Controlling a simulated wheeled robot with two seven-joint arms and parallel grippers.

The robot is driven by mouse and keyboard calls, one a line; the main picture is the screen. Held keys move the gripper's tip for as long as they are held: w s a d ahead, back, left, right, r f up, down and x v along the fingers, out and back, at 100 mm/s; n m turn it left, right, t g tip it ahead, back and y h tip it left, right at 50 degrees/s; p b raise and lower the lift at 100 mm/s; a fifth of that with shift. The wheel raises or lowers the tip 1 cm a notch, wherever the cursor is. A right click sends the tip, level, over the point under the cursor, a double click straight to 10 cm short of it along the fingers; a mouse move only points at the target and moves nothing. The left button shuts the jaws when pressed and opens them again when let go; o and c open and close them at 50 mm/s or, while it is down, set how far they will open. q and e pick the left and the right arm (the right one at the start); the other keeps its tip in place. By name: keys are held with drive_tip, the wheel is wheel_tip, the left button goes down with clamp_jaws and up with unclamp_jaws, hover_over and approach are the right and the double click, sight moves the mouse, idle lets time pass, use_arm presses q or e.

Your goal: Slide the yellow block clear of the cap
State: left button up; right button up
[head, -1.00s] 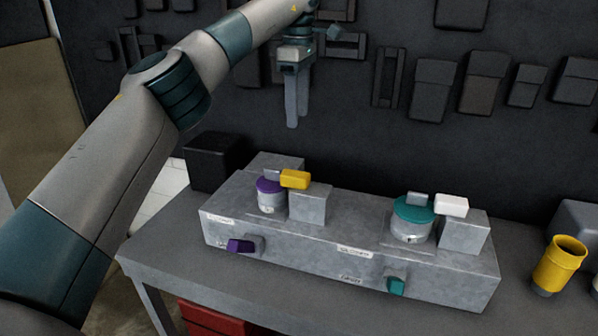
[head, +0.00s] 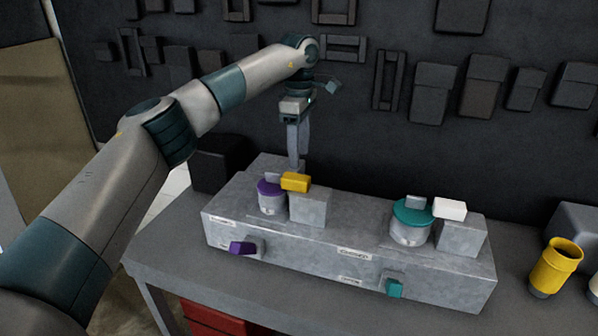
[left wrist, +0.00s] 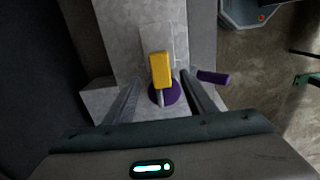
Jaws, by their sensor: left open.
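The yellow block (head: 295,182) rests on a grey block (head: 311,207), its left end reaching over the edge of the round purple cap (head: 264,188). The cap tops a short pale cylinder (head: 271,204) and has a small grey tab. In the left wrist view the yellow block (left wrist: 161,70) lies partly over the purple cap (left wrist: 174,95). My left gripper (head: 297,160) points down, open and empty, just above and behind the yellow block. In the left wrist view its fingers straddle the block and cap from above, apparently without contact. My right gripper is out of view.
A teal cap (head: 411,211) with a white block (head: 449,209) beside it stands on the same grey base (head: 330,241). Purple (head: 242,248) and teal (head: 394,288) knobs project from its front. A yellow cup (head: 557,265) stands right; a dark box (head: 216,163) stands left.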

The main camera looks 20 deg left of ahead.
sight(301, 178)
use_arm(q)
wheel_tip(301, 178, down, 6)
drive_tip(key=shift+f+p, duration=0.25)
drive_tip(key=shift+p, duration=1)
drive_tip(key=shift+f, duration=0.75)
clamp_jaws()
drive_tip(key=shift+d, duration=0.25)
drive_tip(key=d+b, duration=0.2)
drive_tip(key=d, duration=0.3)
drive_tip(key=shift+b, duration=0.4)
drive_tip(key=shift+s+d, duration=0.1)
drive_tip(key=shift+d, duration=0.15)
drive_tip(key=shift+a, duration=0.1)
